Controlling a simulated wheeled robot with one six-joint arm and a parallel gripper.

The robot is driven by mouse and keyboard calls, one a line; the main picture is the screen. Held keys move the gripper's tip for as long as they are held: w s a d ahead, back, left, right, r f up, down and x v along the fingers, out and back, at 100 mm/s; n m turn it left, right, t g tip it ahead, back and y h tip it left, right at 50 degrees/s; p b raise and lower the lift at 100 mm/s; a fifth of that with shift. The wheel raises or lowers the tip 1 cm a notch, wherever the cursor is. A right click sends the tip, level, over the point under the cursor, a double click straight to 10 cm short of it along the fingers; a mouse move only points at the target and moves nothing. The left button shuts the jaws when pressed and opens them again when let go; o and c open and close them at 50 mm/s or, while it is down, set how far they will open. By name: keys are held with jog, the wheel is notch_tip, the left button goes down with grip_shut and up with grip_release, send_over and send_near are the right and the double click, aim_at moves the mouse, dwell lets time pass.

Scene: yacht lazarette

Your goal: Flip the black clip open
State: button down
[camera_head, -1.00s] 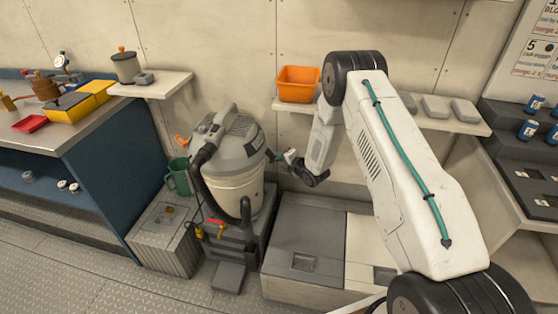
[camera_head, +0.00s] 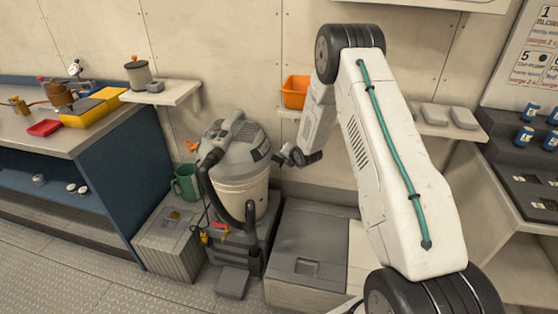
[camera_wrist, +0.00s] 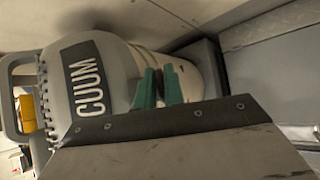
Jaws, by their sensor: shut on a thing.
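The shop vacuum (camera_head: 232,145) stands on a dark cart against the wall, with a grey lid on a cream drum (camera_head: 243,192). My gripper (camera_head: 277,157) reaches to the right side of the vacuum, at the seam of lid and drum. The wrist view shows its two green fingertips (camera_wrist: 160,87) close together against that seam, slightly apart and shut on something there. The black clip is not clearly visible; the fingers cover the spot where they grip.
A green mug (camera_head: 187,182) stands on a grey box left of the vacuum. A wall shelf with an orange bin (camera_head: 295,92) is above my gripper. A low grey locker (camera_head: 308,240) lies below the arm. Some deck floor is clear at front left.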

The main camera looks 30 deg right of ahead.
jog(key=shift+s+f, duration=0.15)
jog(key=c, duration=1.5)
grip_release()
jog(key=shift+d, duration=0.1)
jog(key=shift+c, duration=0.2)
jog(key=shift+r, duration=0.2)
jog(key=v, duration=0.7)
jog(key=shift+s+r, duration=0.15)
jog(key=shift+s, duration=0.05)
